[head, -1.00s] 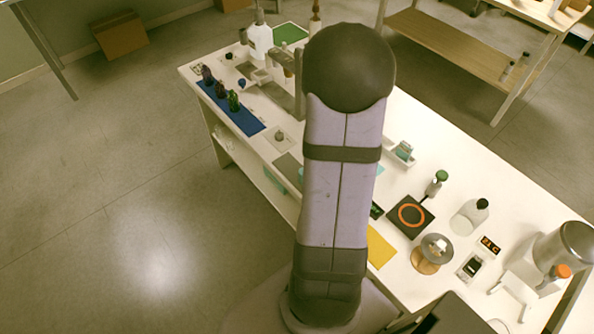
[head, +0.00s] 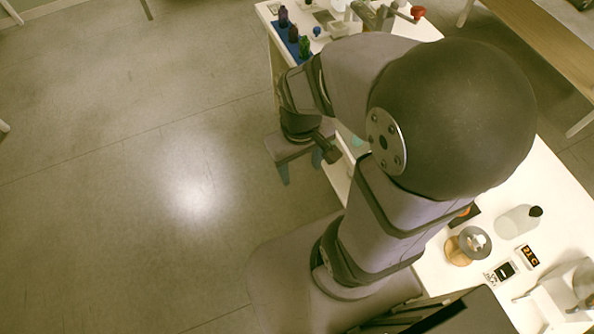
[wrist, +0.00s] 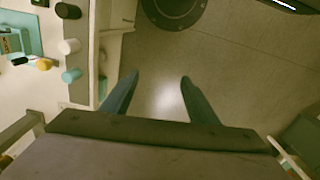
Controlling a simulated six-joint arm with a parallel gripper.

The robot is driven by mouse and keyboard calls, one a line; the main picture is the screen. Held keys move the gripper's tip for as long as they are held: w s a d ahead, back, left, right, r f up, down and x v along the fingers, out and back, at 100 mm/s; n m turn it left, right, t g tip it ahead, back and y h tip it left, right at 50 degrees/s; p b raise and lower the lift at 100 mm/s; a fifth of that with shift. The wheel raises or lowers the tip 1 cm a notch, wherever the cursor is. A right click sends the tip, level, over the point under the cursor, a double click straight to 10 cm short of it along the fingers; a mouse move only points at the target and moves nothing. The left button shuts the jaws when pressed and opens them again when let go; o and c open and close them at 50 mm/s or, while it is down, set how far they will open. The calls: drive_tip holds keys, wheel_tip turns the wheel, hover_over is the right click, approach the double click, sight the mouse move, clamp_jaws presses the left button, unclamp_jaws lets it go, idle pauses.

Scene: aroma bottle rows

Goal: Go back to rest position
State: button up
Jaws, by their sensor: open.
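My gripper (head: 300,173) hangs over the floor just left of the white table in the head view, fingers pointing down. In the wrist view its two fingers (wrist: 159,78) are spread apart with only bare floor between them, so it is open and empty. A purple bottle (head: 283,15), a dark reddish bottle (head: 293,33) and a green bottle (head: 304,47) stand upright in a row on a blue mat (head: 283,41) at the table's far left end. They are apart from my gripper. My bent arm hides the middle of the table.
The wrist view shows several small containers, including a teal one (wrist: 72,75), at the left. The floor left of the table is clear.

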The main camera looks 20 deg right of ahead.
drive_tip(key=shift+s+a+m, duration=0.5)
drive_tip(key=shift+s+a, duration=0.1)
drive_tip(key=shift+a, duration=0.1)
wheel_tip(320, 180, down, 43)
drive_tip(key=b, duration=4.3)
drive_tip(key=shift+f, duration=0.2)
